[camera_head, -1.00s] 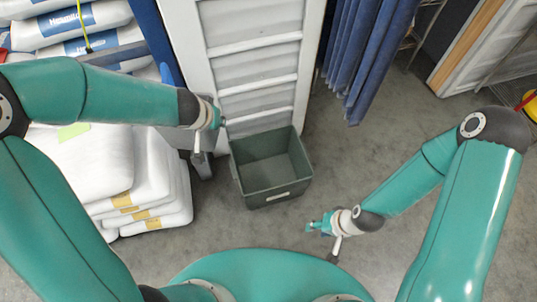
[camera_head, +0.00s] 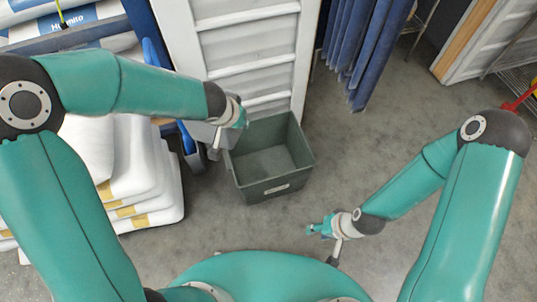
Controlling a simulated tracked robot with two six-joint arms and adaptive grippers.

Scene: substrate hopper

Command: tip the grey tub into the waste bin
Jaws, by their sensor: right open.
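An open, empty grey-green tub (camera_head: 275,189) with a small pale label on its front stands upright on the floor in the middle of the view, against a white ribbed panel. My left gripper (camera_head: 236,121) is at the tub's back left corner, overlapping its rim in the picture; I cannot tell whether it touches. Its fingers are too small and partly hidden to show open or shut. My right gripper (camera_head: 320,230) is open and empty above bare floor, to the right of and nearer than the tub. I cannot make out a separate waste bin.
White sacks (camera_head: 155,190) are stacked at the left, below my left arm. The white ribbed panel (camera_head: 240,46) stands behind the tub. Blue folded sheets (camera_head: 358,55) hang at the back right. The grey floor (camera_head: 375,150) right of the tub is clear.

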